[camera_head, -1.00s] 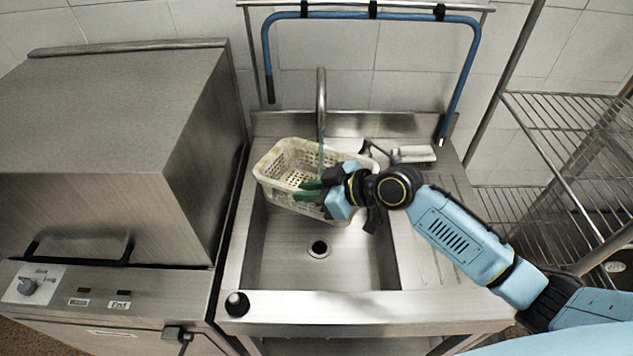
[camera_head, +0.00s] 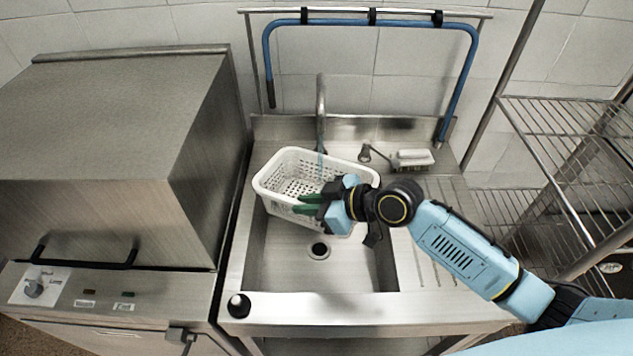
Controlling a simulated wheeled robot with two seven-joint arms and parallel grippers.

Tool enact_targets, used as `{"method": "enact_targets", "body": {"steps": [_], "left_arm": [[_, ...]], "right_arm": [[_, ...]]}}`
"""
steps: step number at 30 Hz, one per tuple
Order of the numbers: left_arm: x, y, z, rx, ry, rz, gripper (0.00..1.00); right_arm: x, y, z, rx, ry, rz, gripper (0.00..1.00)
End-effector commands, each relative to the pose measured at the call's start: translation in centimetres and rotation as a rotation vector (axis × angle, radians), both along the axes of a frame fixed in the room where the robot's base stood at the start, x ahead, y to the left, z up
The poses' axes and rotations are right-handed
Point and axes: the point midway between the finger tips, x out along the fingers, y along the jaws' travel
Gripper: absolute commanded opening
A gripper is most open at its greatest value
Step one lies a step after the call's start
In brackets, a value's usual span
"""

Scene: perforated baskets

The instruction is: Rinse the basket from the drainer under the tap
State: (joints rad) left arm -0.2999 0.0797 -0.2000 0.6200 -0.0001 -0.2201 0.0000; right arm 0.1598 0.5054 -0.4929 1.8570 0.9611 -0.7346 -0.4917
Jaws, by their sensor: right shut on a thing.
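The white perforated basket (camera_head: 283,209) is held over the sink basin (camera_head: 280,268), tilted a little, its inside showing clean white. My right gripper (camera_head: 308,204) is shut on the basket's near wall, with its green fingers at the rim. The tap (camera_head: 320,100) stands behind the basket, and a bluish stream of water (camera_head: 321,135) falls from it toward the basket. The drainer (camera_head: 440,240) is the ribbed surface right of the basin, partly hidden by my right arm; no basket shows on it. My left gripper is not in view.
A steel dishwasher (camera_head: 110,130) stands close on the left. A white brush (camera_head: 413,158) lies behind the drainer. A blue hose (camera_head: 370,22) hangs on a rail above the sink. A wire shelf (camera_head: 570,150) stands at the right. A black knob (camera_head: 238,305) is on the sink's front edge.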

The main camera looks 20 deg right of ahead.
Motion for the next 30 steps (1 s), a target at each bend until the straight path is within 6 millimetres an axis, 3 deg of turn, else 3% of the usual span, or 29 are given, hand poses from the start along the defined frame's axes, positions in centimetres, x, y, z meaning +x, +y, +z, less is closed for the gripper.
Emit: {"method": "enact_targets", "body": {"steps": [30], "left_arm": [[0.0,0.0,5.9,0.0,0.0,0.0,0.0]], "right_arm": [[-7.1,2.1,1.7,0.001,-0.002,0.0,0.0]]}}
